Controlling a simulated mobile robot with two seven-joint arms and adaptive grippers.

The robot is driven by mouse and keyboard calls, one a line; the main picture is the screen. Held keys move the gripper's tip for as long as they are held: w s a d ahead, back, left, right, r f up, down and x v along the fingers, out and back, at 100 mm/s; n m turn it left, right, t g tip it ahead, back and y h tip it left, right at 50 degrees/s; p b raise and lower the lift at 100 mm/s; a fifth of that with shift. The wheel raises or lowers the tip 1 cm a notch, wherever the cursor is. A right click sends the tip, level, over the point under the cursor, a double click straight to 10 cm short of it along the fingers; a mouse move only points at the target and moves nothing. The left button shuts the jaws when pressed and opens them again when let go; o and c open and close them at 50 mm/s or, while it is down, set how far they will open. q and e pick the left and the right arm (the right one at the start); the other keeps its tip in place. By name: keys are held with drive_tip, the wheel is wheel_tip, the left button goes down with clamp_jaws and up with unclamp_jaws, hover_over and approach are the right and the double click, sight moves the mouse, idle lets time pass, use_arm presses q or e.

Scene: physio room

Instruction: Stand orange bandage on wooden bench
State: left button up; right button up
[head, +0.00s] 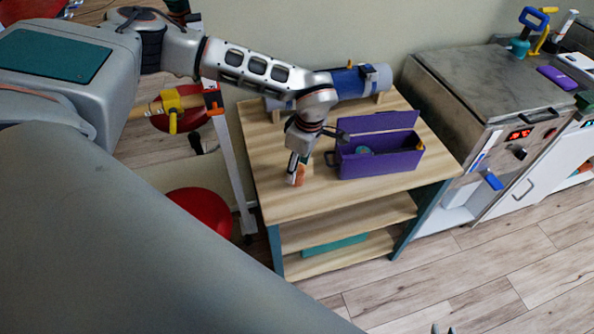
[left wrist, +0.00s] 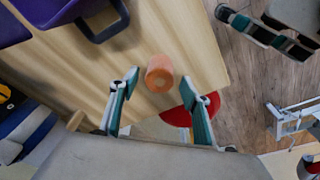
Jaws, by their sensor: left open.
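The orange bandage (head: 300,174) is a small roll on the light wooden bench (head: 350,206), near its front left part. Only dark tips of my right gripper (head: 443,329) show at the bottom edge of the head view.
A purple open box (head: 380,163) stands right of the bandage. A blue-grey roll (head: 345,84) lies at the bench's back. A red stool (head: 203,208) is left of the bench, and a grey-topped cabinet (head: 470,85) stands to the right. The bench's front right top is clear.

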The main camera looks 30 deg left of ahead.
sight(302, 171)
use_arm(q)
wheel_tip(302, 171, up, 9)
drive_tip(key=d, duration=0.1)
drive_tip(key=s+d+f+g+h, duration=0.1)
drive_tip(key=s+d+g+h, duration=0.3)
drive_tip(key=d, duration=0.6)
drive_tip(key=s+d+f+n+t+h, duration=0.1)
drive_tip(key=s+d+h, duration=0.1)
drive_tip(key=s+d, duration=0.55)
drive_tip(key=s+d+f+g+h, duration=0.1)
drive_tip(key=s+d+g+h, duration=0.2)
drive_tip(key=d, duration=0.8)
drive_tip(key=d+r+n+t+h, duration=0.4)
drive_tip(key=d+r+n+h, duration=0.6)
drive_tip(key=d+r+h, duration=0.25)
drive_tip(key=w+a+n+t, duration=0.4)
drive_tip(key=w+n+t, duration=0.3)
drive_tip(key=n+t, duration=0.55)
drive_tip(key=w+a+f+n+t+y, duration=0.5)
drive_tip(key=a+f+n+y, duration=0.5)
drive_tip(key=n, duration=0.5)
drive_tip(key=s+a+f+n+g+y, duration=0.2)
drive_tip(key=s+a+f+n, duration=0.3)
drive_tip(key=a+f, duration=0.3)
drive_tip(key=s+a+f+n+g+y, duration=0.2)
drive_tip(key=s+a+f+n+y, duration=0.3)
drive_tip(key=f, duration=1)
drive_tip(key=s+a, duration=0.3)
drive_tip(key=a, duration=0.1)
